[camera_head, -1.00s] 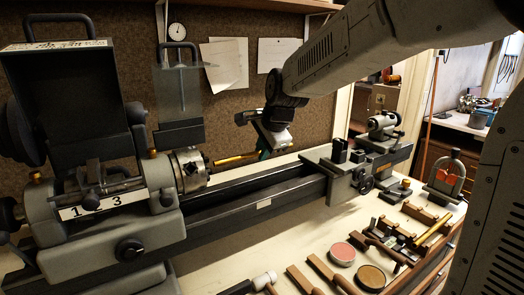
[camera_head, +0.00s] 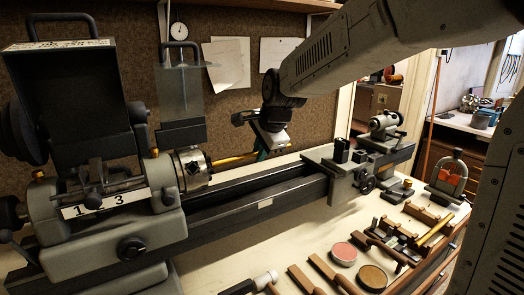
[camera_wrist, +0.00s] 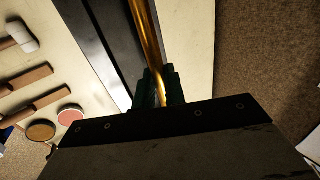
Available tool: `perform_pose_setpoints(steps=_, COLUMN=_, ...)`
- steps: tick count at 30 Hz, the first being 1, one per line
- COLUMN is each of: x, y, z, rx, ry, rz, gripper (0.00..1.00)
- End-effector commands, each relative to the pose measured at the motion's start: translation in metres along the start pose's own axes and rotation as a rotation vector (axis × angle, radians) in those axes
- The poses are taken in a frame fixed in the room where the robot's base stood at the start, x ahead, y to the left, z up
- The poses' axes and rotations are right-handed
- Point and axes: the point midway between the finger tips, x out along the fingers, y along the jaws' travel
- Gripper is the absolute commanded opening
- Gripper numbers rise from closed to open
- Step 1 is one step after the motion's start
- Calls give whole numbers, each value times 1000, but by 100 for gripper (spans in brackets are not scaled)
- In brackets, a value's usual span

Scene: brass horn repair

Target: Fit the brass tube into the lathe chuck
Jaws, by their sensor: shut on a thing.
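The brass tube (camera_head: 234,161) lies roughly level above the lathe bed, in line with the lathe chuck (camera_head: 190,168) at its left. Its left end is at the chuck's face; I cannot tell whether it is inside the opening. My gripper (camera_head: 263,154), with green fingers, is shut on the tube towards its right end. In the wrist view the tube (camera_wrist: 147,35) runs from between the fingers (camera_wrist: 159,80) up out of the picture. The chuck is not visible there.
The clear guard (camera_head: 182,90) is raised behind the chuck. The tailstock (camera_head: 384,124) stands at the bed's right end. Mallets and two round tins (camera_head: 343,253) lie on the bench in front.

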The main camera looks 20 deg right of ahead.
Motion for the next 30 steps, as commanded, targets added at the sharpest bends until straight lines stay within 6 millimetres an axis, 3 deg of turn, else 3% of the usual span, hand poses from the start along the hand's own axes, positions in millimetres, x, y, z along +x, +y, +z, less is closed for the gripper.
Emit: perform_pose_setpoints(steps=30, x=0, y=0, z=31, rx=-1, ry=0, rz=-1, gripper=0)
